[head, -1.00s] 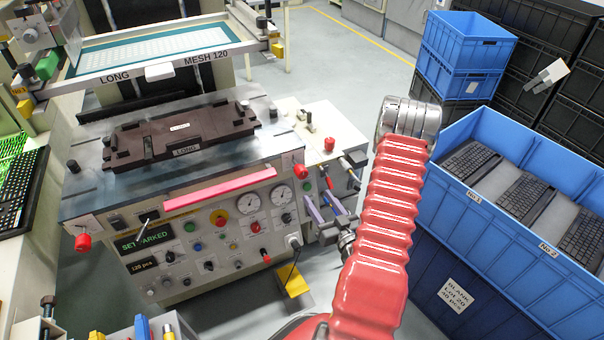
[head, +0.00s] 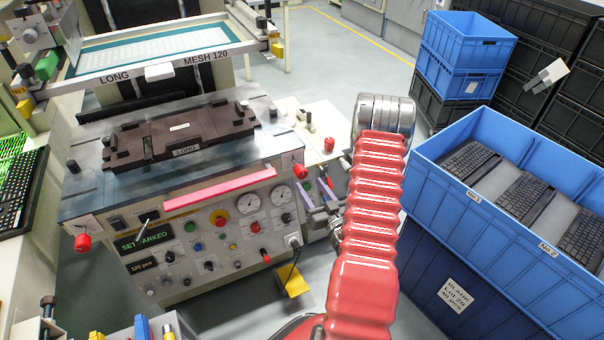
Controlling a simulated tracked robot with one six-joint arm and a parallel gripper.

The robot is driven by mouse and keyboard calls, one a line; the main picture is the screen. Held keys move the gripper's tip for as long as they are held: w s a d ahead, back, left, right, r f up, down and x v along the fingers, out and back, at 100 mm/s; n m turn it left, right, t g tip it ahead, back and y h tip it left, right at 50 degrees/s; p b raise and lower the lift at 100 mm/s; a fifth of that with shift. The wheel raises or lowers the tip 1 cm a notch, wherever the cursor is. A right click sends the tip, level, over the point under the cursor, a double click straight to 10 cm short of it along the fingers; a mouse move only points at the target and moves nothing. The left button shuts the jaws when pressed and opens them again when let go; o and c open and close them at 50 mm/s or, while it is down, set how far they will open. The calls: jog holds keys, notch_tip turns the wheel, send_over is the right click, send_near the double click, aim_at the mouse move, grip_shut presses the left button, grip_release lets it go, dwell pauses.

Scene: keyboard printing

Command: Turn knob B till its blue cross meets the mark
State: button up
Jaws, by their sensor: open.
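Red knobs sit at both ends of the printing machine's front: a left red knob (head: 83,242) and a right red knob (head: 299,171). No letter B, blue cross or mark can be read at this size, so I cannot tell which is knob B. My gripper (head: 312,183) is open, its two pale purple fingers apart and pointing up and left. It is just right of and below the right red knob, beside the machine's right end. I see nothing between the fingers. My red-sleeved arm hides part of the gripper's wrist and the floor behind.
A side box (head: 318,118) with a red-topped fitting stands behind the gripper. A blue crate of keyboards (head: 500,265) stands close right of my arm. A yellow pedal (head: 293,281) lies below.

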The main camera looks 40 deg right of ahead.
aim_at(304, 176)
jog(key=x, duration=0.7)
jog(key=shift+w+d+f, duration=0.1)
jog(key=shift+w+d, duration=0.05)
jog(key=shift+w, duration=0.15)
jog(key=shift+c, duration=0.2)
jog(key=c, duration=0.9)
jog(key=shift+d, duration=0.15)
jog(key=shift+c, duration=0.5)
